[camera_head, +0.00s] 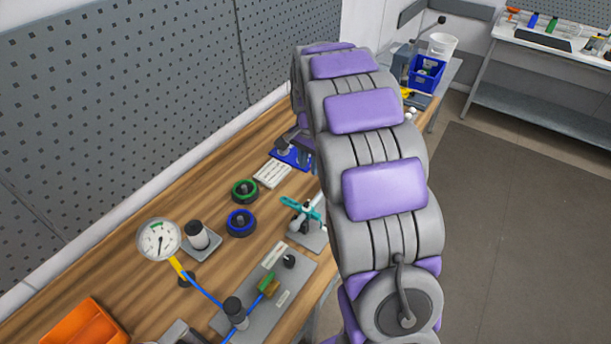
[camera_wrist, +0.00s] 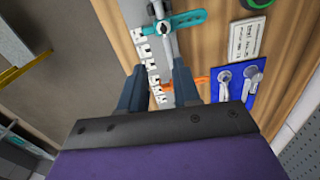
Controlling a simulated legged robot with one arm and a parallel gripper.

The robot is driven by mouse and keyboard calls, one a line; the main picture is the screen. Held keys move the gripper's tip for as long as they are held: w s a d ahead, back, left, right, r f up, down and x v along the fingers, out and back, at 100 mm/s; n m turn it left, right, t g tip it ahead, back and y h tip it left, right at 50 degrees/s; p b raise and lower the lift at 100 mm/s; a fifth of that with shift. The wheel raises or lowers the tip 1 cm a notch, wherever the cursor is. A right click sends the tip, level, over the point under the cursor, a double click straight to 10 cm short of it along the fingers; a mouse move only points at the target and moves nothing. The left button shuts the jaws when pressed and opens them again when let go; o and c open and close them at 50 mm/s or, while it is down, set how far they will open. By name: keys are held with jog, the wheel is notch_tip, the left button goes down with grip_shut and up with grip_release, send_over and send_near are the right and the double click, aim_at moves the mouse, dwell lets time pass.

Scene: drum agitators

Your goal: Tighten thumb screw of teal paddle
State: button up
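The teal paddle (camera_head: 314,207) stands on a grey base (camera_head: 310,238) near the table's front edge, just left of my arm in the head view. An orange piece (camera_wrist: 168,86) shows between and beyond the fingers. In the head view my arm hides most of the gripper.
A blue mat with metal tools (camera_wrist: 236,80) and a white label card (camera_wrist: 247,38) lie right of the gripper. White marked blocks (camera_wrist: 148,62) line the shaft's left side. Green (camera_head: 244,191) and blue rings (camera_head: 241,222), a gauge (camera_head: 159,239) and an orange bin (camera_head: 85,325) occupy the table.

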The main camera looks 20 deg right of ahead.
jog(key=shift+a+r, duration=0.2)
jog(key=shift+r, duration=1)
